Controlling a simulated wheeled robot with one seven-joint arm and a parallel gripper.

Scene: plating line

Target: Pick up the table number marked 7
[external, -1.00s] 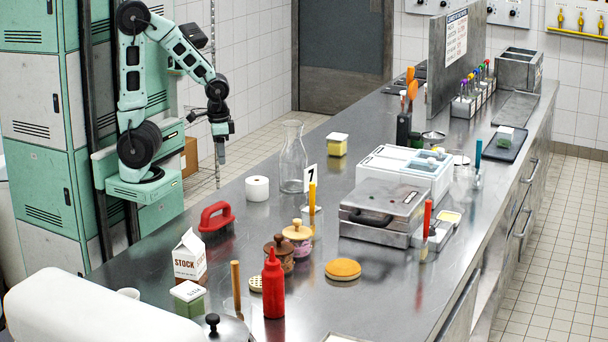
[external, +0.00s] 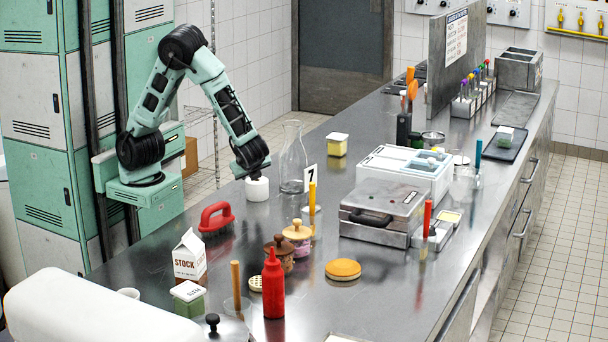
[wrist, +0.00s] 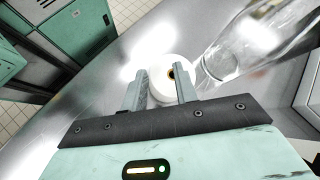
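The table number marked 7 (external: 310,174) is a small white card with a black 7, upright on the steel counter. It stands just right of the glass carafe (external: 292,160), and an orange-handled tool covers part of its lower area. I cannot make the card out in the wrist view. My gripper (wrist: 159,72) points down over the white roll (external: 257,190), left of the carafe and the card. Its two fingers are apart, with the roll (wrist: 160,92) showing between and beyond them. Whether they touch the roll, I cannot tell.
The carafe (wrist: 250,45) stands close beside my gripper in the wrist view. An orange-handled tool (external: 312,194) stands in front of the card. A red brush (external: 215,217) and lidded pots (external: 297,234) lie nearer.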

